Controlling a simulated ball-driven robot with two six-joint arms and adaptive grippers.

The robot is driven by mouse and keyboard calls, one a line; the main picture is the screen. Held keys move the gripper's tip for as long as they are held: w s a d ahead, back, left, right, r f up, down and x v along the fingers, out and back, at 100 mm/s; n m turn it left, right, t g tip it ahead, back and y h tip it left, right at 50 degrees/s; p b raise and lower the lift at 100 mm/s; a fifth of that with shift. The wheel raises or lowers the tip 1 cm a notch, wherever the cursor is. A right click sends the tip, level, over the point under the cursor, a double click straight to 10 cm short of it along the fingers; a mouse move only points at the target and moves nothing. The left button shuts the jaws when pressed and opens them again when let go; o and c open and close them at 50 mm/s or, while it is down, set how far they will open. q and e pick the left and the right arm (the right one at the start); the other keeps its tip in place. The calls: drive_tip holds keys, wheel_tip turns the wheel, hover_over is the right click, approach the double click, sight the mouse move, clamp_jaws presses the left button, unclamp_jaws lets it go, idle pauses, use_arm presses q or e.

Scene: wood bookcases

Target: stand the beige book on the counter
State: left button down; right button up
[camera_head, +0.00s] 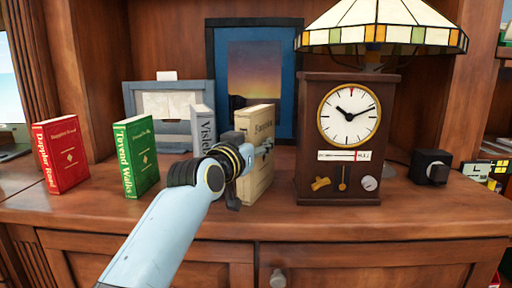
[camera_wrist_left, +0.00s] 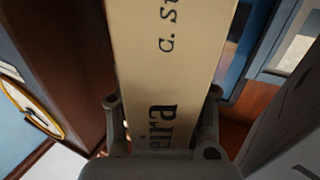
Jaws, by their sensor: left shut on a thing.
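The beige book (camera_head: 262,178) is upright, between the grey book and the clock. Its bottom edge is at or just above the wooden counter (camera_head: 150,215); I cannot tell if it touches. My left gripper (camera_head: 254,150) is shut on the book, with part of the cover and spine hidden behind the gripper. In the left wrist view the spine of the beige book (camera_wrist_left: 170,50) runs between the two fingers of my left gripper (camera_wrist_left: 163,105), with dark lettering on it. My right gripper is not in view.
A red book (camera_head: 62,155) and a green book (camera_head: 136,158) stand at the left. A grey book (camera_head: 203,125) is just left of the beige one. A dark wooden clock (camera_head: 347,140) stands close at its right. A black box (camera_head: 432,167) is further right. The counter's front strip is clear.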

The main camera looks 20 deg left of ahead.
use_arm(q)
drive_tip(key=c, duration=0.9)
unclamp_jaws()
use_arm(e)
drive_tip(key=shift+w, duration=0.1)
use_arm(q)
drive_tip(key=shift+s+r, duration=0.1)
drive_tip(key=s, duration=0.4)
drive_tip(key=s+a+p, duration=0.1)
drive_tip(key=s, duration=0.3)
drive_tip(key=s+p, duration=0.1)
drive_tip(key=s, duration=0.2)
drive_tip(key=shift+s+a, duration=0.2)
drive_tip(key=shift+s, duration=0.2)
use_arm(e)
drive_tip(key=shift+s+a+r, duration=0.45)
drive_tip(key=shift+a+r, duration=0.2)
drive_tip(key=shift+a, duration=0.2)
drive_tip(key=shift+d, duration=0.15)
